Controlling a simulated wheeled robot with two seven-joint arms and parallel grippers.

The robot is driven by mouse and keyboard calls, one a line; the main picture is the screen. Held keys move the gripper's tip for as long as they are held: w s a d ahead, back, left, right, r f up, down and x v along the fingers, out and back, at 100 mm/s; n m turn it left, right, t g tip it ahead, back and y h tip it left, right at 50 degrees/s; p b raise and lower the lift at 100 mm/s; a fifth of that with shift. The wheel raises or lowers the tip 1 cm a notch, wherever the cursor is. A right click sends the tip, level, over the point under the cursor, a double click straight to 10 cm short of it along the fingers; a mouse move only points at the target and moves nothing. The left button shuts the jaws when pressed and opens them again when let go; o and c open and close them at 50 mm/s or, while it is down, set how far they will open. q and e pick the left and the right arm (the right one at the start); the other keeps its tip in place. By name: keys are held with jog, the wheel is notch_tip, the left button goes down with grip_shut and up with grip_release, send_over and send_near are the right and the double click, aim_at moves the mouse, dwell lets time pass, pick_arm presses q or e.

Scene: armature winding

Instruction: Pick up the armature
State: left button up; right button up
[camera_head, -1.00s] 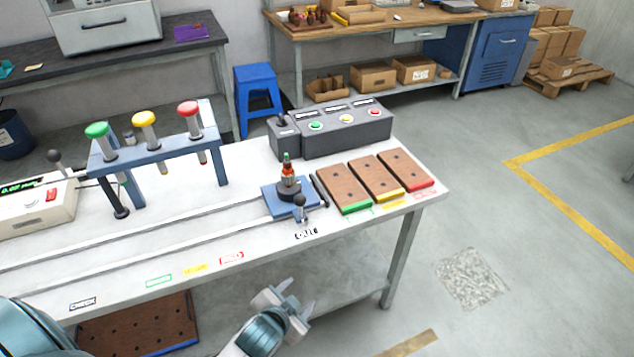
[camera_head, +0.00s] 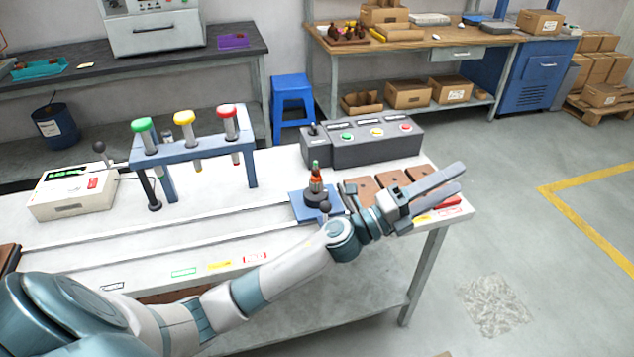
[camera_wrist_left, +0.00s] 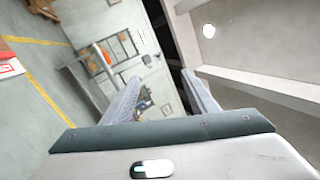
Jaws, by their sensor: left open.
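The armature (camera_head: 316,178) is a small copper-and-dark part with a green tip. It stands upright on the blue fixture (camera_head: 306,210) at the right end of the two rails on the white workbench. My left gripper (camera_head: 461,180) is open and empty, raised over the right end of the bench, to the right of the armature and pointing away from it. My left forearm passes in front of the bench, near the fixture's lower edge. In the left wrist view both fingers (camera_wrist_left: 158,90) are apart with nothing between them. My right gripper is not in view.
Brown boards (camera_head: 358,190) lie right of the fixture, partly hidden by my gripper. A dark control box (camera_head: 370,137) stands behind them. A blue rack (camera_head: 195,150) with green, yellow and red handles and a white meter box (camera_head: 72,190) stand to the left.

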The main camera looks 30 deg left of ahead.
pick_arm(q)
jog(key=d+f+m+g+h, duration=0.1)
jog(key=d+m+g+h, duration=0.3)
jog(key=m+g, duration=0.9)
jog(key=w+a+f+m+g+y, duration=0.1)
jog(key=w+a+f+m+y, duration=0.15)
jog(key=a+m+y, duration=0.2)
jog(key=w+a+f+m+g+y, duration=0.1)
jog(key=w+a+f+m+y, duration=0.1)
jog(key=a+f+m+y, duration=0.3)
jog(key=a+r+y, duration=0.3)
jog(key=a, duration=0.6)
jog(key=a+r+n+g+y, duration=0.1)
jog(key=a+r+y, duration=0.1)
jog(key=a, duration=0.7)
jog(key=a+r+n+g+y, duration=0.1)
jog(key=a+r+y, duration=0.2)
jog(key=a, duration=0.6)
jog(key=shift+s+a+r+y, duration=0.3)
jog(key=shift+s+a+y, duration=0.05)
jog(key=shift+a+y, duration=0.1)
jog(key=shift+n, duration=0.25)
